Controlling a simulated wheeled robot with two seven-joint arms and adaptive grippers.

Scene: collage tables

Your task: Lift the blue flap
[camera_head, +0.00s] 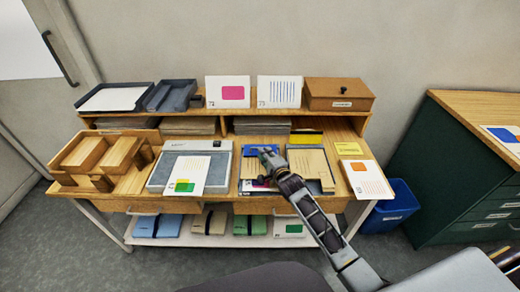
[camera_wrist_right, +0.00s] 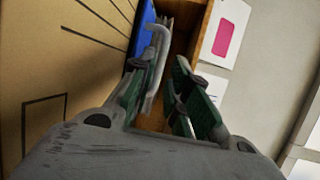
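The blue flap (camera_head: 266,148) shows as a blue strip along the back edge of a tan board (camera_head: 249,168) on the table. In the right wrist view the blue strip (camera_wrist_right: 145,32) runs along the board's edge, close to one finger. My right gripper (camera_head: 268,160) is over this board, at its back part, and hides some of it. In the wrist view my right gripper (camera_wrist_right: 163,92) has its fingers apart, with a gap between them. A grey bent bar (camera_wrist_right: 158,55) shows beside the left finger; I cannot tell whether they touch. My left gripper is not in view.
A grey box (camera_head: 160,178) with a card and a wooden tray (camera_head: 66,178) stand left. Cards (camera_head: 228,92) and a brown box (camera_head: 338,94) are on the shelf behind. A blue bin (camera_head: 392,206) stands on the floor.

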